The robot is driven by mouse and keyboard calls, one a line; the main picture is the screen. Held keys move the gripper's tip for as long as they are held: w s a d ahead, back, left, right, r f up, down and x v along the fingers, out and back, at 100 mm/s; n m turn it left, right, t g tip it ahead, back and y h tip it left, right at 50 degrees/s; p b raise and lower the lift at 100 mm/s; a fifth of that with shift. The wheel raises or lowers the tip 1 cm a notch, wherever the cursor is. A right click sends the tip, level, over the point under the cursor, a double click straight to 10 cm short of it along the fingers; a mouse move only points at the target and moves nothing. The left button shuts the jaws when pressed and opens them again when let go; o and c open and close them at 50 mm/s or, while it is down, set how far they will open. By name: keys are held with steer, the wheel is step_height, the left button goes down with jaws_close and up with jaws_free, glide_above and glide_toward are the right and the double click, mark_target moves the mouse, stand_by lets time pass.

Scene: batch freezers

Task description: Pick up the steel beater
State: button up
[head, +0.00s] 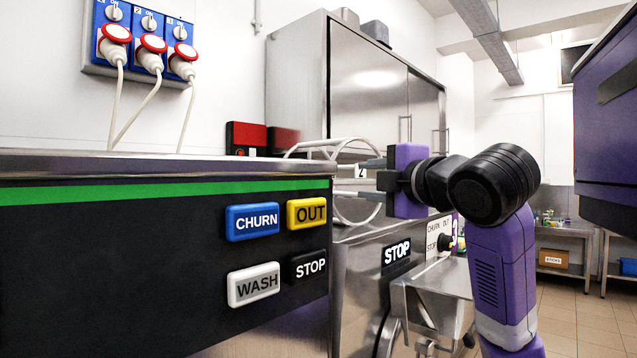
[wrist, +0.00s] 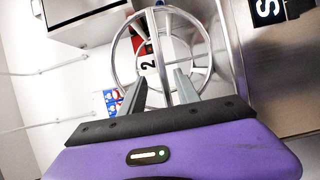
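The steel beater (head: 352,143) is an open frame of curved bars at the centre of the head view, over the steel machine's top. In the wrist view the beater (wrist: 119,55) shows as a ring with a straight bar across its middle. My gripper (head: 369,179) is at its right in the head view, fingers pointing left at it. In the wrist view my gripper (wrist: 160,76) is open. Its two grey fingers are apart, with the straight bar seen between them; I cannot tell whether either finger touches it. My fingers hide part of the beater.
A black control panel (head: 150,260) with CHURN, OUT, WASH and STOP buttons fills the near left. A steel cabinet (head: 368,85) stands behind the beater. A steel hopper (head: 432,300) sticks out below my gripper. A purple machine (head: 606,120) is at the right edge. Floor (head: 580,325) shows clear at lower right.

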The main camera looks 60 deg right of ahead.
steer(key=shift+w+d, duration=0.15)
steer(key=shift+w, duration=0.65)
steer(key=p+x, duration=0.1)
steer(key=x, duration=0.2)
steer(key=p+x, duration=0.1)
steer(key=x, duration=0.3)
steer(key=shift+w+d+f, duration=0.15)
steer(key=shift+w+f, duration=0.05)
steer(key=shift+f, duration=0.05)
steer(key=shift+c, duration=0.2)
jaws_close()
steer(key=shift+s, duration=0.1)
